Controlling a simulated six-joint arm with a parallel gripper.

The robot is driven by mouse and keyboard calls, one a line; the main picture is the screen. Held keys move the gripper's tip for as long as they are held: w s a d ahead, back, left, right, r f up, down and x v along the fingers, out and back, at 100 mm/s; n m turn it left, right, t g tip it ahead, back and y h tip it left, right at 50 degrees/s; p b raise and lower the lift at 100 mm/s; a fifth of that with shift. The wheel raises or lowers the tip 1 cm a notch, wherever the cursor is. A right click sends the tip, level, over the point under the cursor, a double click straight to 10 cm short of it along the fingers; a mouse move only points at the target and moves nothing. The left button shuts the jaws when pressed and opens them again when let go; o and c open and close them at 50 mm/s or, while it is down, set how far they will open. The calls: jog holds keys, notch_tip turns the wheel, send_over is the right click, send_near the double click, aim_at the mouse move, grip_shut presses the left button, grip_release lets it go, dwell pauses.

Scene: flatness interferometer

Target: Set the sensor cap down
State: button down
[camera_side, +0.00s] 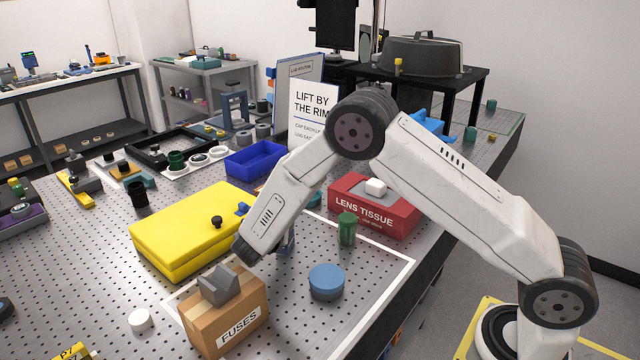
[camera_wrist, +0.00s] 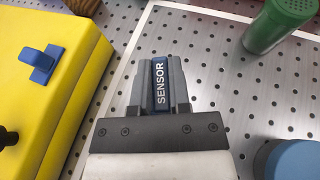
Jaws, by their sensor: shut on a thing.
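The sensor cap (camera_wrist: 160,88) is a narrow dark-blue piece with the white word SENSOR. In the wrist view it stands between the two grey fingers of my gripper (camera_wrist: 160,68), which is shut on it. Much of the cap is hidden by the fingers. In the side view my gripper (camera_side: 287,243) is mostly hidden behind my forearm, with only a bluish-grey bit showing beside it. It is over the perforated bench (camera_side: 375,285), between the yellow case and the green canister. I cannot tell whether the cap touches the bench.
The yellow case (camera_side: 185,230) lies to the left and a green canister (camera_side: 347,229) to the right. A blue round tin (camera_side: 326,282) and the FUSES box (camera_side: 225,315) stand nearer. The red LENS TISSUE box (camera_side: 365,215) is behind. Bare bench lies around the tin.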

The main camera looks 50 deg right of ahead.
jog(key=shift+f, duration=0.15)
jog(key=c, duration=0.6)
grip_release()
jog(key=shift+s+a+r, duration=0.15)
jog(key=shift+a+r, duration=0.25)
jog(key=shift+a, duration=0.1)
jog(key=shift+v, duration=1.1)
jog(key=shift+d+r, duration=0.15)
jog(key=shift+r, duration=3.3)
